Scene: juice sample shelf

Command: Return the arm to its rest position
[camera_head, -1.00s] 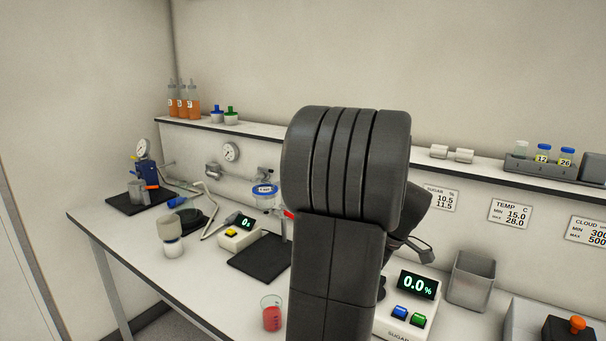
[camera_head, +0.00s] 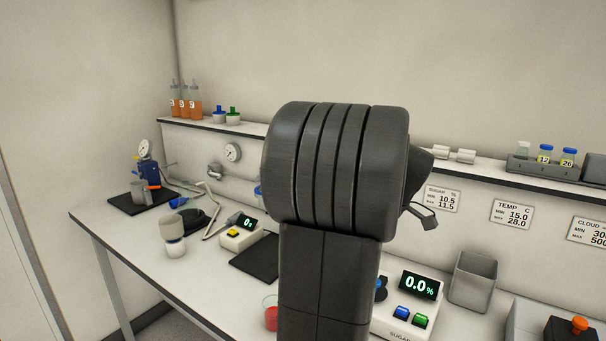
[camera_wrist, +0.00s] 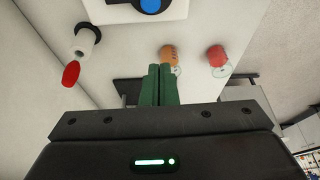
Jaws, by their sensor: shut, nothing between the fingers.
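My arm stands large and dark in the middle of the head view and hides part of the bench behind it. My gripper shows in the wrist view (camera_wrist: 159,85), its two green fingers pressed together with nothing between them. The fingers are clear of the things seen past them. In the head view the fingers are hidden behind the arm.
The white bench (camera_head: 140,245) holds a beaker of red liquid (camera_head: 271,318) beside my arm, partly hidden, and a sugar meter (camera_head: 405,310) reading 0.0%. A grey bin (camera_head: 472,280) stands right of it. A shelf above holds bottles (camera_head: 185,102) and capped vials (camera_head: 568,157).

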